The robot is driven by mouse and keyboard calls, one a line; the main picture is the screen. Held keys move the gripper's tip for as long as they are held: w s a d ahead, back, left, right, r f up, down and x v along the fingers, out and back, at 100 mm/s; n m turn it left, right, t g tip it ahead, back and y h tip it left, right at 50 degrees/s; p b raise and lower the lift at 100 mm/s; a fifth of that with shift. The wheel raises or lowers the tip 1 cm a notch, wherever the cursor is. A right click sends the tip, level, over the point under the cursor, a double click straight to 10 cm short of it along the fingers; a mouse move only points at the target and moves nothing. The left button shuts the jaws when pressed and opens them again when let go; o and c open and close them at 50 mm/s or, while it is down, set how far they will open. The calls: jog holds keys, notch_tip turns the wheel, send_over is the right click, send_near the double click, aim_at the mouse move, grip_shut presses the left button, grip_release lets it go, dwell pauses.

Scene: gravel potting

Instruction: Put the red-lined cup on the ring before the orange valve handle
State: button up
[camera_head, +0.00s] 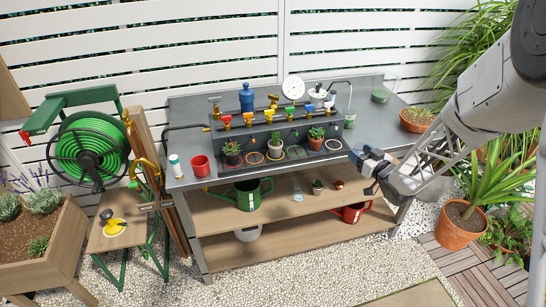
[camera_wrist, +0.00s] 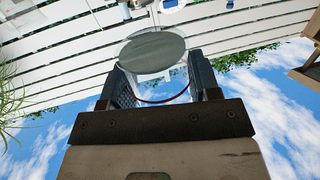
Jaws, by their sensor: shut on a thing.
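My gripper (camera_head: 362,160) is at the right front of the metal bench, beyond its potted row. In the wrist view my gripper (camera_wrist: 158,85) is shut on a see-through cup (camera_wrist: 152,53) with a grey-green round end and a thin dark red line around it. In the head view I cannot make out the cup clearly at the jaws. Flat rings lie between the plants on the dark rack: a left ring (camera_head: 254,158), a middle ring (camera_head: 296,153) and a right ring (camera_head: 333,144).
Small potted plants (camera_head: 232,154) alternate with the rings. A red mug (camera_head: 201,166) stands at the bench's left. A glass vessel (camera_head: 382,95) stands at the back right. A green watering can (camera_head: 248,194) is on the shelf below. Bare bench top (camera_head: 370,115) lies right of the rack.

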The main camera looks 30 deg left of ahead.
jog(key=s+a+f, duration=0.1)
jog(key=s+a, duration=1.9)
jog(key=a, duration=0.4)
jog(key=shift+s+a+f, duration=0.3)
jog(key=shift+s, duration=0.1)
jog(key=shift+w, duration=0.1)
jog(key=x, duration=0.5)
jog(key=w+d+x, duration=0.1)
jog(key=x, duration=0.4)
jog(key=w+x, duration=0.1)
jog(key=x, duration=0.4)
jog(key=shift+w+f, duration=0.3)
jog(key=shift+f, duration=0.05)
jog(key=shift+f, duration=1.8)
jog(key=shift+f, duration=0.1)
jog(key=o, duration=0.6)
jog(key=shift+o, duration=0.2)
